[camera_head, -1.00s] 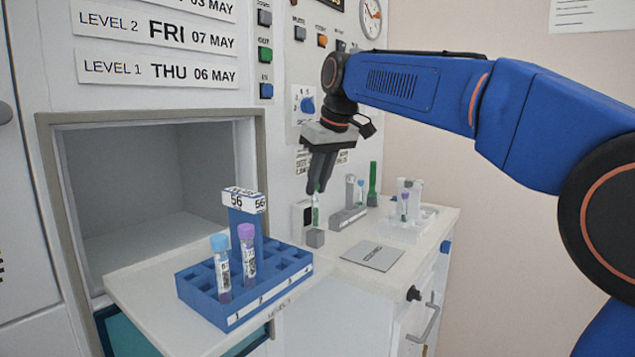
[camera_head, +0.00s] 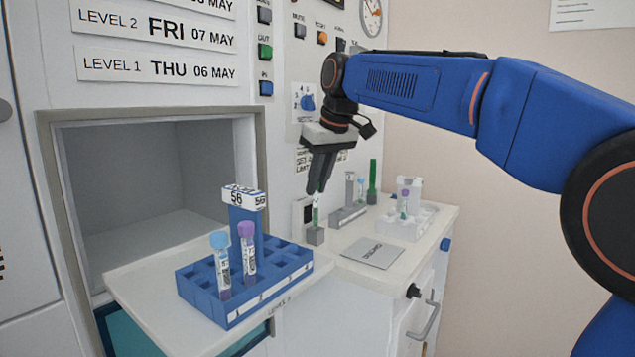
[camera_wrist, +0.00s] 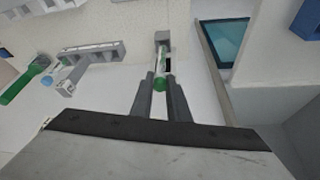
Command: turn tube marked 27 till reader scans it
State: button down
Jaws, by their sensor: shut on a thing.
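My gripper (camera_head: 317,188) points down at the reader and is shut on a tube with a green cap (camera_wrist: 160,84). The held tube (camera_head: 316,214) stands roughly upright just above or in a small grey block (camera_head: 315,237), beside the reader (camera_head: 301,213) with its dark window. In the wrist view the two fingers close on the cap from both sides, and the tube's body (camera_wrist: 161,66) extends beyond them towards the reader. The tube's number is too small to read, so I cannot confirm 27. No scan signal is clear.
A blue rack (camera_head: 208,295) marked 56 holds a blue-capped tube (camera_head: 221,265) and a purple-capped tube (camera_head: 247,247) on the pulled-out shelf. A grey holder (camera_head: 348,216), a green upright object (camera_head: 373,182) and a white tray (camera_head: 420,225) stand right of the reader. A grey plate (camera_head: 371,253) lies in front.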

jog(key=shift+f, duration=1.25)
dwell(0.5)
jog(key=c, duration=1.6)
grip_release()
jog(key=shift+r, duration=0.1)
jog(key=v, duration=1.7)
jog(key=shift+d+r, duration=0.1)
jog(key=shift+d, duration=0.05)
